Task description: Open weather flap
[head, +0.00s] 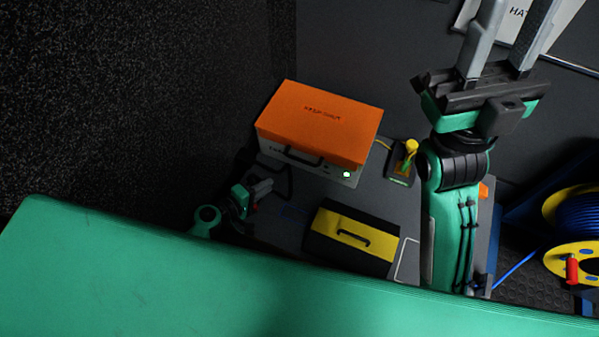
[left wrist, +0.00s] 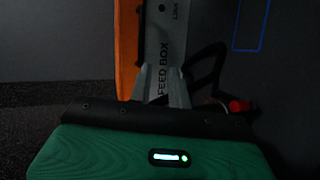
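The weather flap looks to be the orange cover (head: 319,119) with dark lettering. It lies shut over the top of a white feed box (head: 345,178), with a black handle (head: 302,157) at its front edge. In the left wrist view the orange cover (left wrist: 127,45) is at left, beside the white face (left wrist: 158,40) marked "FEED BOX". My left gripper (head: 264,187) is low at the box's front left corner. Its fingers (left wrist: 160,88) stand apart before the lettering, with nothing held. My right gripper (head: 505,35) is raised at upper right, fingers apart and empty.
A green light (head: 346,174) glows on the box. A black case with a yellow top (head: 352,236) stands in front. A yellow-knobbed device (head: 405,165) is at right. A cable reel (head: 576,215) is at far right. A dark wall (head: 150,90) is close at left.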

